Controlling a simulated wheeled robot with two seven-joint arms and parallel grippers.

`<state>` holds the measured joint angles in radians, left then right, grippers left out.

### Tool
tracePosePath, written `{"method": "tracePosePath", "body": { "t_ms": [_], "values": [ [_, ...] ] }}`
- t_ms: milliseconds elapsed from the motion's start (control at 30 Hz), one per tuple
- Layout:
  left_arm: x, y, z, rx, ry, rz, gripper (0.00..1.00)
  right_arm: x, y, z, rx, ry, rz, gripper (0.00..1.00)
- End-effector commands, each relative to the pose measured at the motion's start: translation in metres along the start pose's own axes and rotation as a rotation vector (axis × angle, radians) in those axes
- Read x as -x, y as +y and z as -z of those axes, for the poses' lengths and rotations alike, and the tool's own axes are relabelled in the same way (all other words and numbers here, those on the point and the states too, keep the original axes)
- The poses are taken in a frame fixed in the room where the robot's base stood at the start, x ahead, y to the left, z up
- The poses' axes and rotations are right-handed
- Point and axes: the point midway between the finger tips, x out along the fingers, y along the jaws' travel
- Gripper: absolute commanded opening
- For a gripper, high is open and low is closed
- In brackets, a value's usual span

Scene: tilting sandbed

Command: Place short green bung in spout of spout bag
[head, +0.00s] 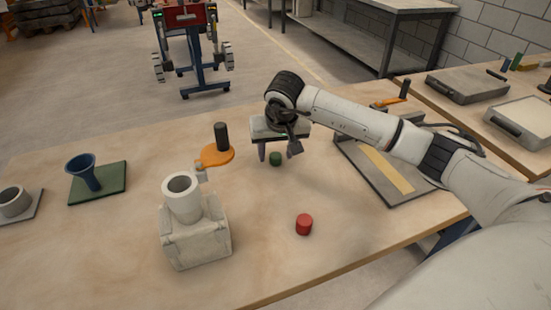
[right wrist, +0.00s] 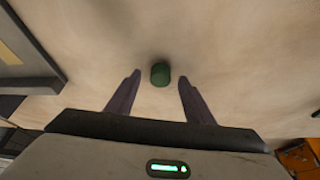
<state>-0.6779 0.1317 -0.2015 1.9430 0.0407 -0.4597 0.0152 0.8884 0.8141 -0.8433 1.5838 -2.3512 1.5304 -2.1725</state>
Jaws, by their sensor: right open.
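The short green bung (head: 275,158) is a small dark green cylinder standing on the wooden table. My right gripper (head: 278,152) is open and empty above the table at the bung. In the right wrist view the bung (right wrist: 160,74) lies centred between the spread fingertips (right wrist: 160,77), with a gap on both sides. The spout bag (head: 198,238) is a pale grey block-like bag left of the gripper, with an upright round spout (head: 182,200) whose dark mouth is open and looks empty. My left gripper is not in view.
A red cylinder (head: 304,224) stands right of the bag. An orange disc (head: 212,157) with a black post is just behind the spout. A blue funnel (head: 82,172) on a green base and a grey cup (head: 14,202) are left. A grey tray (head: 385,178) lies right.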

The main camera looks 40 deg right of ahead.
Motion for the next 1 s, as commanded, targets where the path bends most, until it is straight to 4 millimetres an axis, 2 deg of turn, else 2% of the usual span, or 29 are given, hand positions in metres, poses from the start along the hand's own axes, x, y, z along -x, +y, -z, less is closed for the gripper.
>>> {"method": "tracePosePath", "body": {
  "t_ms": [67,300,367,567,667,1000],
  "values": [
    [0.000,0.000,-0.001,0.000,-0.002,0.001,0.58,0.000,0.000,0.000,0.000,0.000,0.000,0.48],
    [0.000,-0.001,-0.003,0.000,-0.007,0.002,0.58,0.001,0.000,0.000,0.000,0.000,0.000,0.07],
    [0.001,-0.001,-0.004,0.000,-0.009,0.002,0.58,0.001,0.000,0.000,0.000,0.000,0.000,0.01],
    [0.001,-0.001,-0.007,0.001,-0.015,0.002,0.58,0.002,0.000,0.001,0.000,0.000,0.001,0.01],
    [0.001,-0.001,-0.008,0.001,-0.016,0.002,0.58,0.009,0.000,0.004,-0.001,0.002,0.001,0.01],
    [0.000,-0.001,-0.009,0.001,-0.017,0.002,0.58,0.069,0.000,0.029,-0.001,0.004,0.002,0.01]
  ]
}}
